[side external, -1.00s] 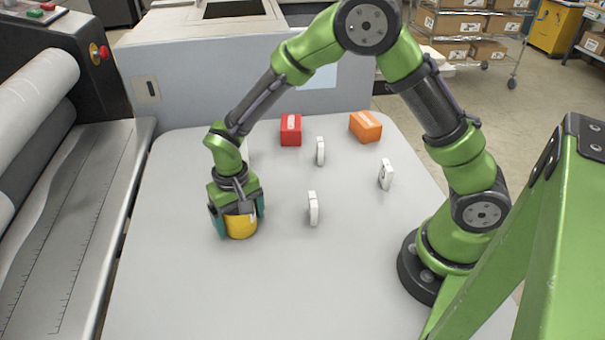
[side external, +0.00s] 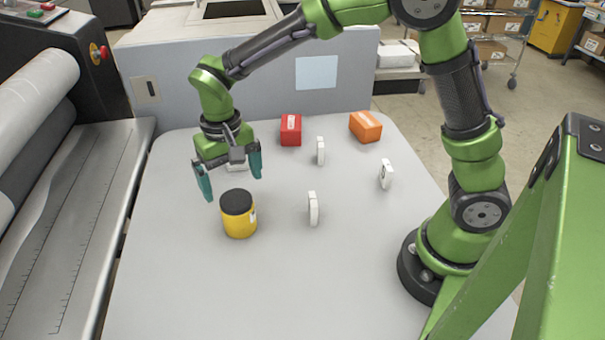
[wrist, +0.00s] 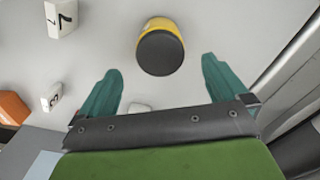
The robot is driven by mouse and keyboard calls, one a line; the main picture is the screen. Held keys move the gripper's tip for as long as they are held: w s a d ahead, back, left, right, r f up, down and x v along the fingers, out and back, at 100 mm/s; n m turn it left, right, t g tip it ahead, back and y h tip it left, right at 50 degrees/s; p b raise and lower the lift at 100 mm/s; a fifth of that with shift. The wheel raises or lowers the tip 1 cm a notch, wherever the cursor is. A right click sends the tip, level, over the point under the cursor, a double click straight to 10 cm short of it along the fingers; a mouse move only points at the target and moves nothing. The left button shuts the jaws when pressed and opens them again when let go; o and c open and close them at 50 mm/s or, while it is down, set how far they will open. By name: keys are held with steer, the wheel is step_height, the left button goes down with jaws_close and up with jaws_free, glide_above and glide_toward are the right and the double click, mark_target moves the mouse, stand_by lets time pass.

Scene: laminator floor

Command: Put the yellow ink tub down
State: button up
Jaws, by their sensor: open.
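The yellow ink tub (side external: 239,220) with its black lid stands upright on the grey table (side external: 270,290), left of the middle. In the wrist view the tub (wrist: 161,46) shows beyond my fingertips, between their lines. My gripper (side external: 232,187) is open and empty, above and behind the tub, with its teal fingers spread apart. It also shows in the wrist view (wrist: 160,75). The fingers are clear of the tub.
A red box (side external: 291,130) and an orange box (side external: 365,126) sit at the back of the table. White upright number markers (side external: 313,208) stand right of the tub, and another (side external: 385,174) is farther right. A white object is partly hidden behind my gripper. The front table is clear.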

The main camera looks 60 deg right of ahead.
steer(key=shift+r, duration=0.45)
steer(key=s+d+r+t+y, duration=0.1)
steer(key=s+d+r+t, duration=0.2)
steer(key=s+d+r, duration=0.2)
steer(key=s+d+r+t+y, duration=0.1)
steer(key=s+d+r+t, duration=0.3)
steer(key=s, duration=0.7)
step_height(320, 180, up, 2)
steer(key=shift+s+d+r, duration=0.15)
steer(key=shift+d+r, duration=0.1)
steer(key=shift+d, duration=0.55)
